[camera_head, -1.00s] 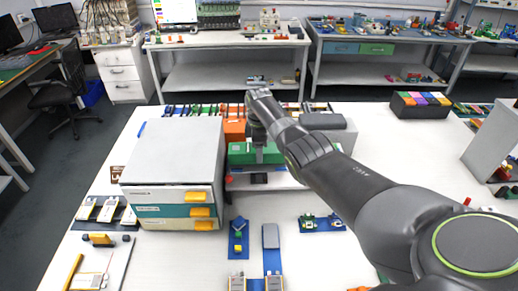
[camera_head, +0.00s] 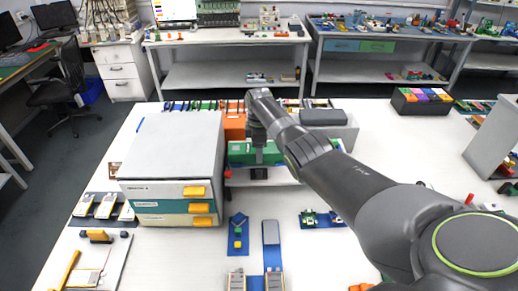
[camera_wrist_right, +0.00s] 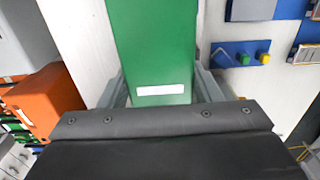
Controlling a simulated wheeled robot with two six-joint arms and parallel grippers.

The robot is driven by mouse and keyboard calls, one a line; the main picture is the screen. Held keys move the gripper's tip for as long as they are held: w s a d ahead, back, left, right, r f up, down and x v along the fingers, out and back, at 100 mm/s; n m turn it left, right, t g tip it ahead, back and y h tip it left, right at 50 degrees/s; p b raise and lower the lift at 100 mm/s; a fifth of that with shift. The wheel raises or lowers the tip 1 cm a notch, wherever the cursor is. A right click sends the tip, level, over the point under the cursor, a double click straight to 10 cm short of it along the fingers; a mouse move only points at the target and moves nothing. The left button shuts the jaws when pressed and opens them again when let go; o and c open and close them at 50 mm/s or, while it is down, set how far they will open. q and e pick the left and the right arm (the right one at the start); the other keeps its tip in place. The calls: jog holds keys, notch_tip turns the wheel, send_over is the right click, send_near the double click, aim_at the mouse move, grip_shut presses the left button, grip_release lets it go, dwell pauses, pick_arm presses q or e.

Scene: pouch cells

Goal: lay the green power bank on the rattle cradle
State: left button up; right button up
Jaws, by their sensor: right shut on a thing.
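A long green block with a white label, taken as the green power bank (camera_wrist_right: 152,50), fills the middle of the right wrist view. The fingers of my right gripper (camera_wrist_right: 158,92) are on both sides of it, shut on it. In the head view the green block (camera_head: 240,153) is beside the white drawer cabinet, partly hidden by my right gripper (camera_head: 259,157). The green block is over or on a low pale stand (camera_head: 270,182); I cannot tell if they touch. I cannot clearly pick out the rattle cradle. My left gripper is not in view.
The drawer cabinet (camera_head: 172,165) with yellow handles stands close on the left. An orange box (camera_head: 235,126) is behind the green block. A grey machine (camera_head: 340,135) stands behind my right arm. Blue mats (camera_head: 237,247) with small parts lie in front. The table's right middle is fairly clear.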

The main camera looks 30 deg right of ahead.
jog(key=o, duration=1)
jog(key=shift+c, duration=0.2)
jog(key=o, duration=0.3)
jog(key=shift+o, duration=0.2)
jog(key=shift+r, duration=0.55)
notch_tip(320, 180, up, 16)
jog(key=b, duration=0.1)
jog(key=shift+r+b, duration=0.25)
jog(key=shift+b, duration=0.1)
